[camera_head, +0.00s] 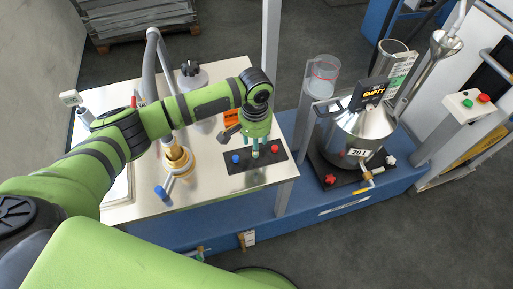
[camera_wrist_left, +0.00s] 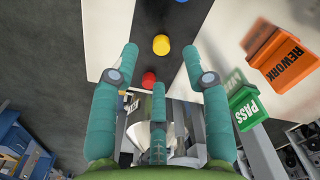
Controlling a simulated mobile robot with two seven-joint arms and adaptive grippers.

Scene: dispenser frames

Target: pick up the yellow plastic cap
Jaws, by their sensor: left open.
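The yellow plastic cap (camera_wrist_left: 161,44) sits on a black plate (camera_wrist_left: 168,62) in the left wrist view, between a red cap (camera_wrist_left: 149,80) and a blue cap at the top edge. My left gripper (camera_wrist_left: 160,62) has its teal fingers spread, with nothing between them; the yellow cap appears just beyond the fingertips. In the head view my left gripper (camera_head: 255,151) points down over the plate (camera_head: 244,172), between the blue cap (camera_head: 235,158) and the red cap (camera_head: 274,149). The fingers mostly hide the yellow cap there. My right gripper is out of view.
An orange REWORK sign (camera_wrist_left: 283,60) and a green PASS sign (camera_wrist_left: 243,105) stand near the gripper. A hose with a brass fitting (camera_head: 178,160) stands left of the plate. A steel vessel (camera_head: 360,133) stands to the right. The bench's front right part is clear.

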